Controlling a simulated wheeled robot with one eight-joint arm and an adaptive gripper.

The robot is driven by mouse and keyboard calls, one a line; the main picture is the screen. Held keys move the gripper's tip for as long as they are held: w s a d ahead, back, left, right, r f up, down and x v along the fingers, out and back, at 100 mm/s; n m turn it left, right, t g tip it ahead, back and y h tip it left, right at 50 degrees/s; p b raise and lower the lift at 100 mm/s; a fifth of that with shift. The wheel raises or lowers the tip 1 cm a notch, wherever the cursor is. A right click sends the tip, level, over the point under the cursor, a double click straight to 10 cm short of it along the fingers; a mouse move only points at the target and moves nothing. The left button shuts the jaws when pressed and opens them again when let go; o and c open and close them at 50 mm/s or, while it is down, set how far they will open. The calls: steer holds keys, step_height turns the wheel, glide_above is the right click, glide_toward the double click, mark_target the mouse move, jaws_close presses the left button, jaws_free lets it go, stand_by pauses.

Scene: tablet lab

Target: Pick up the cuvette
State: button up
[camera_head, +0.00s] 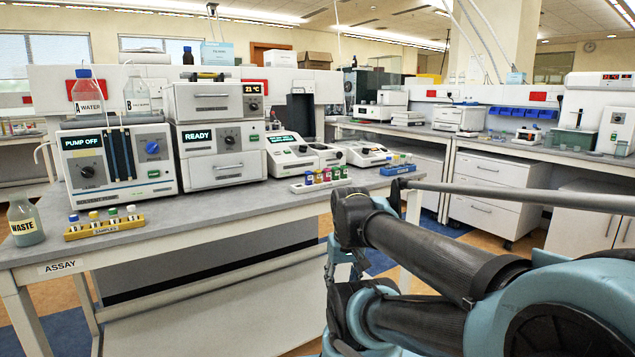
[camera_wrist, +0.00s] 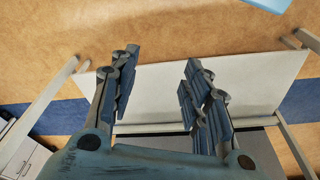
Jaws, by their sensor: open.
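I cannot make out a cuvette for certain in either view. A small blue rack (camera_head: 397,169) stands at the right end of the assay bench (camera_head: 250,212), with small items on it too small to tell. My gripper (camera_wrist: 160,72) is open and empty in the wrist view, its two fingers spread well apart. Behind the fingers are a white panel and the floor, with nothing between the fingertips. In the head view my arm reaches across the right side, and the gripper itself cannot be made out.
A rack of colour-capped vials (camera_head: 320,180) stands near the bench's front edge, left of the blue rack. A yellow sample rack (camera_head: 104,224) and a waste bottle (camera_head: 25,220) are at the left end. Instruments line the back, including a pump unit (camera_head: 118,160). The front middle strip is clear.

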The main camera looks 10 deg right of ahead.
steer(key=w+r+m+g, duration=0.2)
steer(key=w+r+m, duration=0.8)
steer(key=w+r, duration=2.2)
steer(key=w+r+m, duration=0.4)
steer(key=w, duration=0.6)
glide_above(318, 170)
steer(key=f, duration=1)
steer(key=shift+w+f, duration=0.35)
steer(key=shift+f, duration=0.05)
steer(key=shift+s+f, duration=0.2)
steer(key=shift+f, duration=2.8)
steer(key=shift+c, duration=0.5)
jaws_close()
